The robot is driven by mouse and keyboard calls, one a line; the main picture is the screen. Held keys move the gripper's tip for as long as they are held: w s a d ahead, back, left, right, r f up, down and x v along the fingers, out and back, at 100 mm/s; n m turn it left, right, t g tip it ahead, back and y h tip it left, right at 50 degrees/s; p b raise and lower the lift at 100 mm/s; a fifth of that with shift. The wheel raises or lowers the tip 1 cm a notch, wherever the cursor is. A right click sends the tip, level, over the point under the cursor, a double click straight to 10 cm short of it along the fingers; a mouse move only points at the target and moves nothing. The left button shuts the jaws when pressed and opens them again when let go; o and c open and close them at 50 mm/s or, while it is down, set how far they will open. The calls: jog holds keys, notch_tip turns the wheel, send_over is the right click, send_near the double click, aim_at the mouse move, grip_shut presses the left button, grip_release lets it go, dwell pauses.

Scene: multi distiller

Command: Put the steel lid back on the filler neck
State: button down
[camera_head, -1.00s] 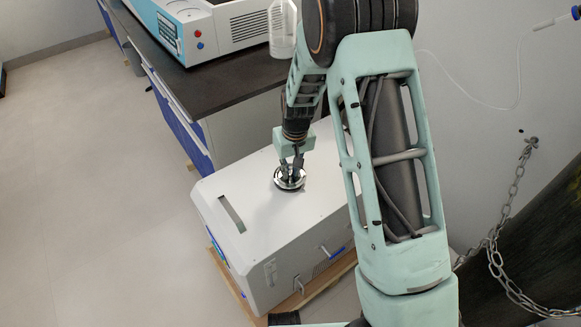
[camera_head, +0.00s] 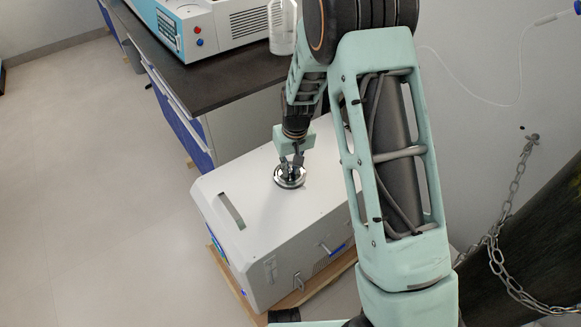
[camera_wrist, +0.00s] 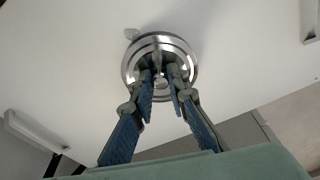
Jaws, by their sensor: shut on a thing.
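The round steel lid (camera_head: 290,182) is at the filler neck's place on top of the white box-shaped unit (camera_head: 262,222). It also shows in the wrist view (camera_wrist: 136,68) as shiny rings with a central knob (camera_wrist: 158,84). My gripper (camera_head: 291,165) points down at it from above. In the wrist view my gripper (camera_wrist: 161,88) has its fingers on either side of the knob, shut on it. The filler neck itself is hidden under the lid, so I cannot tell whether the lid is fully seated.
A dark bench (camera_head: 215,80) with a blue and white instrument (camera_head: 215,28) stands behind the unit. A chain (camera_head: 510,200) and a dark cylinder (camera_head: 530,250) are at the right. The floor (camera_head: 90,190) at the left is clear.

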jog(key=shift+f+b, duration=0.55)
jog(key=shift+f, duration=0.05)
dwell(0.6)
jog(key=c, duration=1.8)
grip_release()
notch_tip(320, 180, up, 12)
jog(key=s, duration=0.1)
jog(key=shift+s+d, duration=0.35)
jog(key=shift+s, duration=0.05)
jog(key=shift+f, duration=0.1)
